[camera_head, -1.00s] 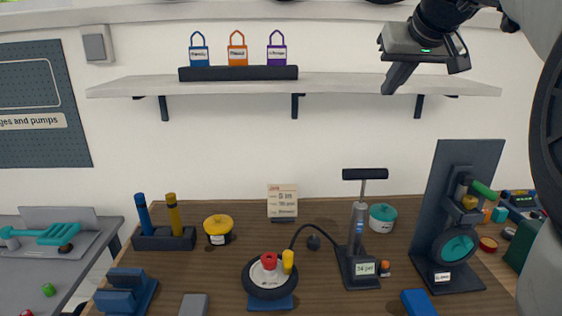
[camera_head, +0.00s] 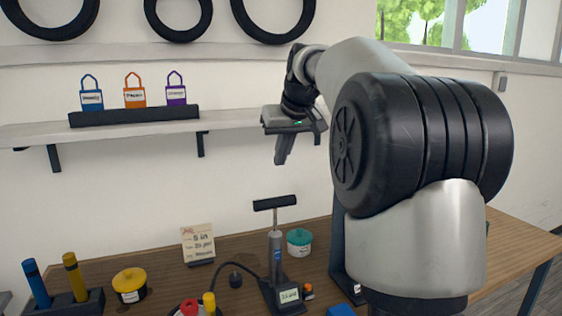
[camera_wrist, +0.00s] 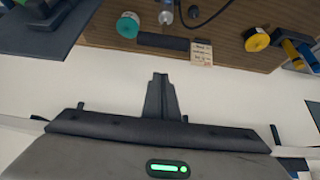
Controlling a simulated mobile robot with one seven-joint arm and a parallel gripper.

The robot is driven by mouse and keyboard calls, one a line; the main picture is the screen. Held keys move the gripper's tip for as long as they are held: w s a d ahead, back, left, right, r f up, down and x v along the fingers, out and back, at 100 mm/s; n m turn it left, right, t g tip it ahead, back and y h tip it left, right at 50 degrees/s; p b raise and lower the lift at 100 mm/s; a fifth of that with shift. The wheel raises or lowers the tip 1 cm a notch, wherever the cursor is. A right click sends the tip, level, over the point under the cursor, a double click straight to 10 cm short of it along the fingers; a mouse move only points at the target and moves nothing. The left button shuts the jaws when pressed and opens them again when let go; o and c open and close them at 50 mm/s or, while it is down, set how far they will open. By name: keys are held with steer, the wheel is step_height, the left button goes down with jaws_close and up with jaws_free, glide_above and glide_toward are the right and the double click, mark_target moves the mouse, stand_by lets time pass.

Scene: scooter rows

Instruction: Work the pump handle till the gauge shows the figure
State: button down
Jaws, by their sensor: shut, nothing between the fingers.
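The floor pump (camera_head: 276,255) stands upright on the wooden bench with its black T-handle (camera_head: 274,203) raised on a short length of shaft. Its base carries a small gauge display (camera_head: 289,295), whose figure is too small to read surely. A card on a stand (camera_head: 198,243) beside it carries writing, apparently with "5 in" on it. My gripper (camera_head: 283,150) is shut and empty, in the air above the handle and apart from it. In the wrist view my closed fingers (camera_wrist: 161,85) point toward the bench, and the pump handle (camera_wrist: 163,41) shows beyond them.
A teal-lidded tub (camera_head: 299,242) stands close right of the pump. A yellow-lidded tub (camera_head: 129,285) and a holder with blue and yellow handles (camera_head: 75,300) stand left. A hose runs left from the pump.

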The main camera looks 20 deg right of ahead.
glide_above(277, 202)
steer(key=f, duration=0.4)
steer(key=w+f, duration=0.1)
steer(key=f, duration=0.1)
steer(key=shift+f, duration=0.2)
steer(key=shift+s+f+b, duration=0.2)
steer(key=shift+f+b, duration=0.1)
steer(key=shift+f, duration=0.3)
steer(key=shift+s+f+b, duration=0.15)
steer(key=shift+f+b, duration=0.1)
steer(key=shift+f, duration=0.35)
steer(key=shift+s+f, duration=0.15)
steer(key=shift+f, duration=0.45)
steer(key=shift+f, duration=0.1)
step_height(277, 202, down, 8)
steer(key=b, duration=0.5)
steer(key=shift+s+f, duration=0.1)
steer(key=shift+f, duration=0.05)
